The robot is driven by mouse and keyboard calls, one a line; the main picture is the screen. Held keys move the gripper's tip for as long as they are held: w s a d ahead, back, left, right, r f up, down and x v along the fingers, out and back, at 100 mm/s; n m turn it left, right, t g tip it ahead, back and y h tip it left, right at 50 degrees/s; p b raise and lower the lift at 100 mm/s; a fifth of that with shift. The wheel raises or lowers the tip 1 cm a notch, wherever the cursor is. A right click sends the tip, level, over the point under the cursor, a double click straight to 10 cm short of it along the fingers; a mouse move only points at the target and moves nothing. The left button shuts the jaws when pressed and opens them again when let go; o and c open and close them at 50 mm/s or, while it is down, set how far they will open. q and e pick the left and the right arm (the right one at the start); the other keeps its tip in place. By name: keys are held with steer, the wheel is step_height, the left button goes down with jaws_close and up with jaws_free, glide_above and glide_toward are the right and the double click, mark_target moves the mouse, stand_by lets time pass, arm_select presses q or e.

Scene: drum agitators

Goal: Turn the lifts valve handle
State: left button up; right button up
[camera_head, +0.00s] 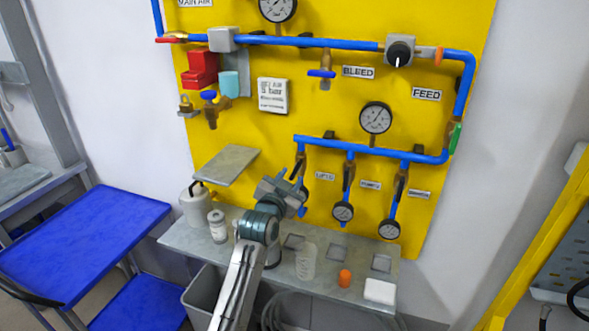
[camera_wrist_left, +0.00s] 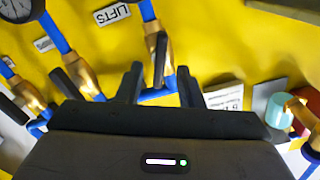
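The lifts valve is a brass valve on a blue pipe of the yellow panel, beside the LIFTS label (camera_head: 325,176); the label also shows in the wrist view (camera_wrist_left: 112,14). Its black handle (camera_wrist_left: 160,58) points along the pipe in the wrist view. My left gripper (camera_head: 294,181) is in front of this valve and partly hides it in the head view. In the wrist view the gripper (camera_wrist_left: 160,75) is open, with one dark finger on each side of the handle. Gaps show beside the handle, and contact is not visible. My right gripper is in neither view.
Two similar valves with black handles hang to the right of the lifts valve, above round gauges (camera_head: 343,211). A grey plate (camera_head: 227,165) juts out left of my gripper. The grey shelf (camera_head: 185,238) below carries a bottle (camera_head: 306,262), an orange item (camera_head: 345,278) and a white block (camera_head: 380,291).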

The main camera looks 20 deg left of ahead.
mark_target(295, 172)
arm_select(q)
steer(key=shift+w+d+r+p, duration=0.1)
steer(key=shift+w+p, duration=0.2)
steer(key=shift+w, duration=1.35)
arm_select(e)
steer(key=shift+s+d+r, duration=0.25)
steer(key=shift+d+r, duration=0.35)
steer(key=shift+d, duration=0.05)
arm_select(q)
jaws_close()
